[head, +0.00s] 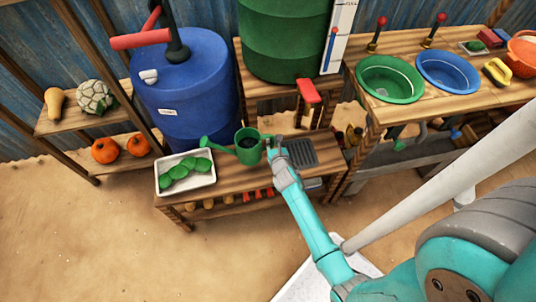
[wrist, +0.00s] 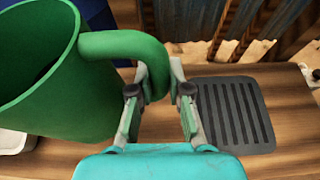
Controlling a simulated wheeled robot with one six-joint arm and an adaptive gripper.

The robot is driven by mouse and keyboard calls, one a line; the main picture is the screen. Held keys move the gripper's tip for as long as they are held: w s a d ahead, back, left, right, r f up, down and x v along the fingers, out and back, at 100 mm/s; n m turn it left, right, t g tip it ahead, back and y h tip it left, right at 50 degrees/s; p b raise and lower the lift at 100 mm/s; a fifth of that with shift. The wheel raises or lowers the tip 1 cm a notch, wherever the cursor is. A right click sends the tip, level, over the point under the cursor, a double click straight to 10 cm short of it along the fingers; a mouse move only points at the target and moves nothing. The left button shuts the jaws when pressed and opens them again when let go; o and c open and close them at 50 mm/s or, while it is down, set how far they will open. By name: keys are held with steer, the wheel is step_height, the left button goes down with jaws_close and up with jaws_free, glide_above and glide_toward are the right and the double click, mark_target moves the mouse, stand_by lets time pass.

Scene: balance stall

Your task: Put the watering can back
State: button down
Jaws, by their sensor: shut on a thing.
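The green watering can (head: 248,152) is upright at the low wooden bench in the head view, its spout pointing left. It fills the left of the wrist view (wrist: 60,85), where its open top and curved handle show. My gripper (head: 272,148) is at the can's right side, and its fingers (wrist: 160,110) are on either side of the lower handle, shut on it. I cannot tell whether the can's base touches the bench. A dark grooved mat (head: 302,153) lies on the bench just right of my gripper, bare; it also shows in the wrist view (wrist: 236,115).
A white tray (head: 208,184) with several green discs sits left of the can. A blue barrel (head: 190,95) stands behind. A green barrel (head: 275,45) with a red tap (head: 308,91) stands above the bench's back. A counter with green (head: 390,79) and blue basins (head: 448,71) is at right.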

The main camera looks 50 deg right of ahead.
steer(key=shift+f, duration=3.65)
steer(key=shift+f, duration=0.1)
steer(key=c, duration=1.1)
jaws_free()
steer(key=shift+f, duration=0.1)
steer(key=v, duration=1.2)
steer(key=shift+s+a, duration=0.1)
